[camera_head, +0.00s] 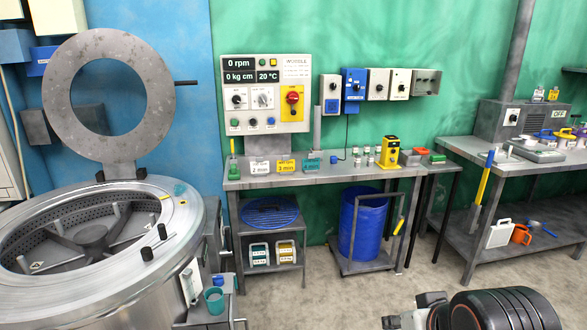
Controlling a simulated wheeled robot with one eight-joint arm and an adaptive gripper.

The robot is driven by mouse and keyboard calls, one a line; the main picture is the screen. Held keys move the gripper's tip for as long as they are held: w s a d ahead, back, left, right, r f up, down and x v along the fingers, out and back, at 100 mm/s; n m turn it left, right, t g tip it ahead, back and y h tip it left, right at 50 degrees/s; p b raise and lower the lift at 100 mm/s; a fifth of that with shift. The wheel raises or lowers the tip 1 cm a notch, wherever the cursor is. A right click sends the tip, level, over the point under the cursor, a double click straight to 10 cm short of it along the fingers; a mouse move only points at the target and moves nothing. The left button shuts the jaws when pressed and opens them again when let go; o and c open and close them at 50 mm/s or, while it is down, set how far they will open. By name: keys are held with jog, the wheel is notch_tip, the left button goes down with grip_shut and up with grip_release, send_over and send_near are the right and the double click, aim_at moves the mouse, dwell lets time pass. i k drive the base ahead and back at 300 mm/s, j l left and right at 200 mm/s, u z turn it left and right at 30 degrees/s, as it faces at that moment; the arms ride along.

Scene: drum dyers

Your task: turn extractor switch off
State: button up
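The extractor is a grey box (503,121) with a tall duct (519,50), standing at the back of the right-hand bench. A light switch plate (510,117) with a small dark knob is on its front left; the exact knob angle is too small to tell. A label (559,113) on its right side appears to read OFF. My arm shows at the bottom right as a dark ribbed part. Grey and black pieces beside it appear to be my gripper (415,313), partly cut off, low and far from the switch. Its opening is unclear.
The right bench (460,148) carries a scale (538,151) and several tubs. A control panel (266,93) hangs mid-wall. A large steel drum (165,245) fills the left. Concrete floor (340,295) is free in the middle.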

aim_at(294, 97)
jog(key=i+l, duration=0.1)
jog(key=i, duration=0.4)
jog(key=i+l, duration=0.15)
jog(key=i, duration=0.3)
jog(key=i+l+u, duration=0.1)
jog(key=i, duration=0.4)
jog(key=i+l, duration=0.15)
jog(key=i, duration=0.3)
